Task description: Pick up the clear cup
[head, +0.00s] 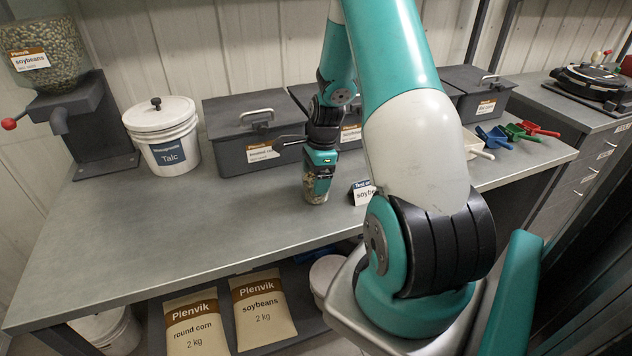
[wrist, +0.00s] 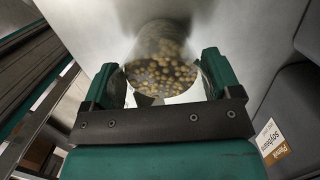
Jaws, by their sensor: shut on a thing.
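The clear cup (wrist: 162,65) shows in the wrist view between my gripper's two fingers, with tan beans in it. My gripper (wrist: 165,85) is shut on the cup, one finger on each side. In the head view my gripper (head: 319,180) points down over the workbench, and the lower part of the cup (head: 316,191) shows between the fingers with beans inside. The cup looks upright. I cannot tell whether its base touches the bench.
A soybean dispenser (head: 62,95) and a talc bucket (head: 163,140) stand at the left of the bench (head: 190,230). Dark lidded bins (head: 248,125) line the back. A small label sign (head: 362,193) is right of my gripper. Coloured scoops (head: 515,133) lie at the right. The front left bench is clear.

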